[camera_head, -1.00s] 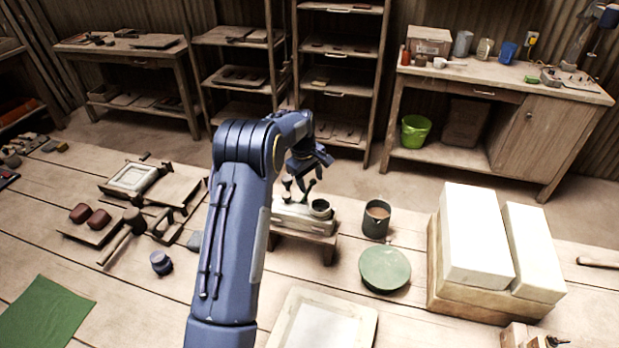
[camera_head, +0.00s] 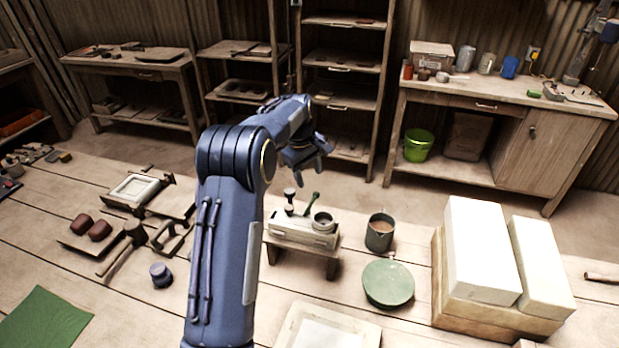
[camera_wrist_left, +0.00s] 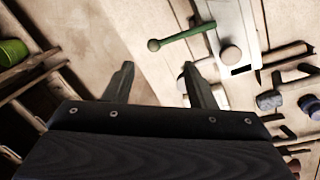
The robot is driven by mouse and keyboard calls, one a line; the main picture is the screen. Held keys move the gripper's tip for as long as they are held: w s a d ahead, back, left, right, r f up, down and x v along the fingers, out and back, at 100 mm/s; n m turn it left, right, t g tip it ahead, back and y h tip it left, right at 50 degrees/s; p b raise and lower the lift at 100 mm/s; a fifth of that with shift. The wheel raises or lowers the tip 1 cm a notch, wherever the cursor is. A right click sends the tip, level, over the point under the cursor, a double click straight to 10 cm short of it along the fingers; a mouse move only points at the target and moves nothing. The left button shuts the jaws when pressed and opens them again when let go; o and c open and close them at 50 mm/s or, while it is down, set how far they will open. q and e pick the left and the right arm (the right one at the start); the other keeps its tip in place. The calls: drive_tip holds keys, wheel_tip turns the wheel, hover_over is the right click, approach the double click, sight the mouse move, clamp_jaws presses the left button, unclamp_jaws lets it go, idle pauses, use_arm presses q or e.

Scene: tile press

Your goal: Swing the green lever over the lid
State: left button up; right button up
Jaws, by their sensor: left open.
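The green lever (camera_head: 311,203) stands up, tilted, from the pale press block (camera_head: 297,234) on a small wooden stand. In the left wrist view the lever (camera_wrist_left: 183,37) ends in a round knob and reaches toward the pale block. A grey-green ring-shaped part (camera_head: 323,222) sits on the block's right end. I cannot tell which part is the lid. My left gripper (camera_head: 308,156) is open and empty, above and beyond the press. In the left wrist view its fingers (camera_wrist_left: 157,72) are apart, clear of the lever. My right gripper is not in view.
A dark cup (camera_head: 380,236) and a green disc (camera_head: 388,284) stand right of the press. Large white blocks (camera_head: 482,250) rise farther right. A mallet (camera_head: 125,246) and a blue-grey jar (camera_head: 161,274) lie left of my arm. Shelves (camera_head: 345,70) stand behind.

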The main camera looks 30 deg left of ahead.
sight(311, 204)
use_arm(q)
drive_tip(key=shift+c, duration=0.8)
drive_tip(key=d+m+y, duration=0.1)
drive_tip(key=d, duration=0.1)
drive_tip(key=d+m+y, duration=0.1)
drive_tip(key=d+m, duration=0.2)
drive_tip(key=shift+s+d+f+g+y+b, duration=0.15)
drive_tip(key=shift+s+d+g+y+b, duration=0.15)
drive_tip(key=shift+s+d+y+b, duration=0.1)
drive_tip(key=c, duration=0.7)
drive_tip(key=d+m+y, duration=0.1)
drive_tip(key=d+m, duration=0.1)
drive_tip(key=d+r+m+t+y, duration=0.1)
drive_tip(key=d+m, duration=0.1)
drive_tip(key=d+r+m+t+y, duration=0.1)
drive_tip(key=d+m, duration=0.2)
drive_tip(key=shift+s+r+y, duration=0.15)
drive_tip(key=shift+r+y, duration=0.1)
drive_tip(key=shift+y, duration=0.15)
clamp_jaws()
drive_tip(key=w+a+f+p, duration=0.2)
drive_tip(key=a+f+p, duration=0.1)
drive_tip(key=a+f, duration=0.5)
drive_tip(key=shift+w+a+f, duration=0.15)
drive_tip(key=shift+a+f, duration=0.1)
drive_tip(key=shift+f, duration=0.25)
